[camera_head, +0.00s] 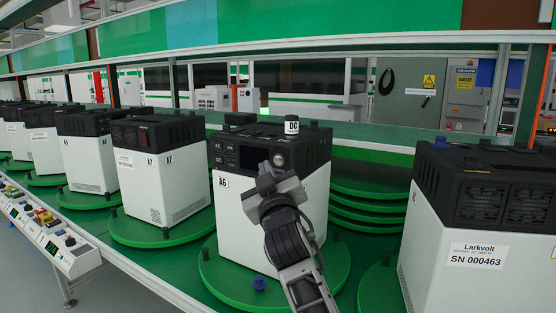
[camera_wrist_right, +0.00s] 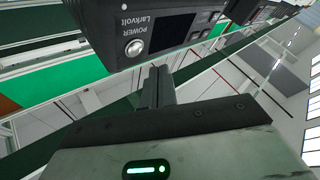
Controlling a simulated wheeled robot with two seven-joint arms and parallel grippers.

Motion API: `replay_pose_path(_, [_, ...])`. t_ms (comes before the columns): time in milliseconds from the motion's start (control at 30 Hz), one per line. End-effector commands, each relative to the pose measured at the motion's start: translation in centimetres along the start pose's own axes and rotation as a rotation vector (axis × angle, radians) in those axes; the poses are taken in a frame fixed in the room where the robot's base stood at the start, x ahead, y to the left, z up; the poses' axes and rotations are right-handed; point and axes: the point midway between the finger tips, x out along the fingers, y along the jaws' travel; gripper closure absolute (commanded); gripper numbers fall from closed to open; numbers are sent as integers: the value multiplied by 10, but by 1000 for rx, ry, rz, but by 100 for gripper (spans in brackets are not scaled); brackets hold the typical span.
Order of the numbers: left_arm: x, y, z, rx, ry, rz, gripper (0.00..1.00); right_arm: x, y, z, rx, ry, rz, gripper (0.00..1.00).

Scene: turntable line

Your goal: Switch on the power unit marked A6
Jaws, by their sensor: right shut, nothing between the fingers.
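The power unit marked A6 (camera_head: 235,225) has a white body and a black top section, and stands on a green turntable in the middle of the head view. Its front panel carries small keys, a dark screen and a round silver power button (camera_head: 279,159). In the wrist view this button (camera_wrist_right: 134,48) sits beside the words POWER Larkvolt, next to the dark screen (camera_wrist_right: 172,32). My right gripper (camera_head: 266,175) is in front of the panel, just below the button, shut and empty. Its fingertips (camera_wrist_right: 158,72) look apart from the panel. My left gripper is out of view.
A small white-and-black DC cylinder (camera_head: 292,128) stands on the A6 unit. Unit A7 (camera_head: 160,180) is to its left, with several more units beyond. A Larkvolt unit (camera_head: 480,230) is at the right.

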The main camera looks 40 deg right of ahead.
Motion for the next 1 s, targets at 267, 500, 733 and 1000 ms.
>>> replay_pose_path(267, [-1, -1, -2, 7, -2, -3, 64, 14, 10, 9, 1, 0, 1, 100])
replay_pose_path(500, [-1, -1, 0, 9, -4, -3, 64, 15, 11, 10, 1, 0, 1, 100])
replay_pose_path(733, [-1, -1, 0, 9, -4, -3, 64, 15, 11, 10, 1, 0, 1, 100])
replay_pose_path(1000, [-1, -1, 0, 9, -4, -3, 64, 14, 11, 10, 1, 0, 1, 100])
